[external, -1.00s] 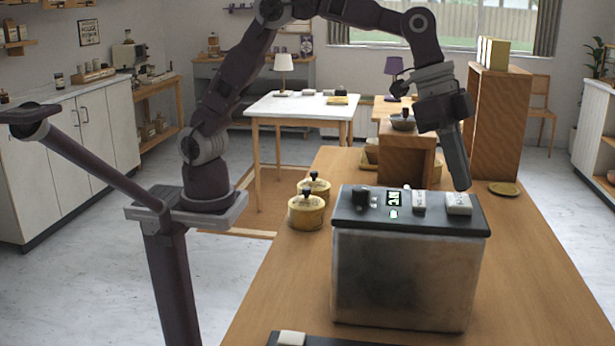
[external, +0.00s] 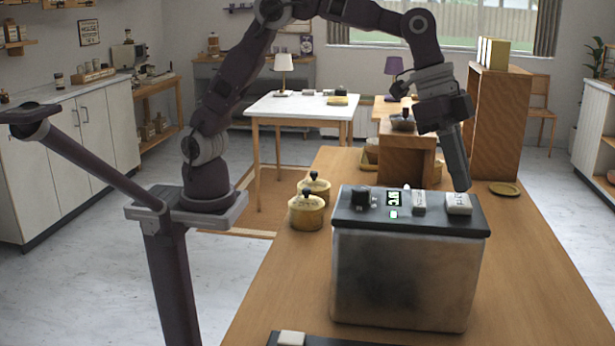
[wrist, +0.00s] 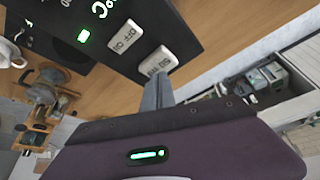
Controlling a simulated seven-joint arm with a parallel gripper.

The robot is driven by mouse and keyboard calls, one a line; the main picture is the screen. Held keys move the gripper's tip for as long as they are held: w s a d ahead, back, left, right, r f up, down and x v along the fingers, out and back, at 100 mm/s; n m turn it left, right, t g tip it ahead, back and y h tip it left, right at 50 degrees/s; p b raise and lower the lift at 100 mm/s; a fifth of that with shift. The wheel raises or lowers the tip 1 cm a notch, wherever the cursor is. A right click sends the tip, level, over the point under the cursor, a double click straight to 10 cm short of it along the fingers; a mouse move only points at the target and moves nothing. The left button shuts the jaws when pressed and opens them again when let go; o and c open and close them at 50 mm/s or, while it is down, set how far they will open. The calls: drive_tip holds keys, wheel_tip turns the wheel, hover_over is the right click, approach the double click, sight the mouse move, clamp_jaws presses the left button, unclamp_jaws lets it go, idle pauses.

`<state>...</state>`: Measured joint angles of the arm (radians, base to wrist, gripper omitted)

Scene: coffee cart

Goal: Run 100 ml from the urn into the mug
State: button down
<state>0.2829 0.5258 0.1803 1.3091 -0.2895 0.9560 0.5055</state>
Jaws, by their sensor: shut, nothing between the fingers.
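The urn (external: 405,275) is a metal box with a dark top panel, standing on the wooden counter. Its panel carries a dark knob (external: 362,199), a display, a lit green light (external: 393,214), an OFF/ON switch (external: 419,202) and a white button (external: 458,203). In the wrist view the button (wrist: 158,60) reads "50 ml". My gripper (external: 462,187) is shut and empty, pointing down with its tips at the button's far edge; I cannot tell if it is pressed. A white cup, perhaps the mug (wrist: 9,53), is partly visible at the wrist view's left edge.
A dark panel with a white button (external: 291,338) shows at the front edge. The counter right of the urn is clear.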

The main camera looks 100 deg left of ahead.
drive_tip(key=shift+f, duration=0.8)
drive_tip(key=shift+r, duration=0.9)
drive_tip(key=shift+f, duration=0.85)
idle(1.6)
drive_tip(key=shift+r, duration=0.85)
drive_tip(key=shift+r, duration=0.1)
idle(1.1)
